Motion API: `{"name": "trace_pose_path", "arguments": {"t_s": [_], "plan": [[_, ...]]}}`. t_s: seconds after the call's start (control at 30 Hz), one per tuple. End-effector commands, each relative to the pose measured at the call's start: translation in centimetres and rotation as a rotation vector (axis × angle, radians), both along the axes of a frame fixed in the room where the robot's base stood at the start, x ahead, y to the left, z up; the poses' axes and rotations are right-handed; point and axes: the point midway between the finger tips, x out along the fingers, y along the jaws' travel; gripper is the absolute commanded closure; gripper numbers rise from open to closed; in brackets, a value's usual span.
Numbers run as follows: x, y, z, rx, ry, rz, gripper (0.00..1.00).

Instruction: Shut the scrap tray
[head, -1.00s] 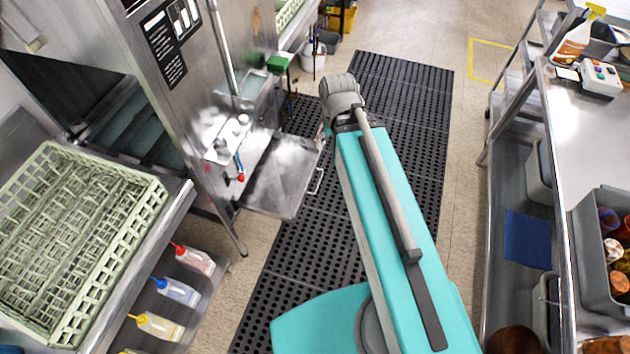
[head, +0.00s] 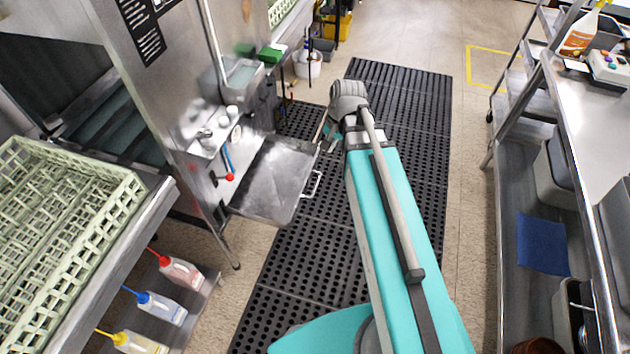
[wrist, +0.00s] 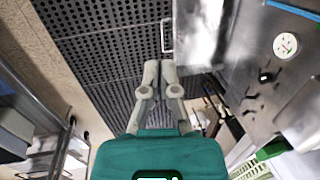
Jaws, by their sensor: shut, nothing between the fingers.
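The scrap tray (head: 270,182) is a flat, shiny metal drawer that stands pulled out of the steel machine on the left, over the black mat. Its bar handle (head: 312,184) is on its right edge. In the wrist view the tray (wrist: 196,28) is at the top, with the handle (wrist: 167,37) on its left edge. My gripper (wrist: 159,68) is shut and empty, its fingertips together, pointing towards the handle with a visible gap in the picture. In the head view my arm mostly hides the gripper, beyond the tray's far right corner.
Black perforated mats (head: 400,110) cover the aisle floor. A green dish rack (head: 60,235) sits on the left counter, with squeeze bottles (head: 160,307) on a shelf below. A steel shelf table (head: 590,120) lines the right. A white bucket (head: 308,65) stands farther back.

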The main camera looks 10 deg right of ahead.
Motion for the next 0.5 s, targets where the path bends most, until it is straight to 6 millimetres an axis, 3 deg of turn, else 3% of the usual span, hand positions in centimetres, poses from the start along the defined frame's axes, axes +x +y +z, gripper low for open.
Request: {"name": "trace_pose_path", "arguments": {"t_s": [0.03,0.5], "plan": [[0.6,-0.2,-1.8,0.014,0.002,-0.033,1.00],[4.1,-1.5,-9.5,0.152,0.039,-0.347,1.00]]}}
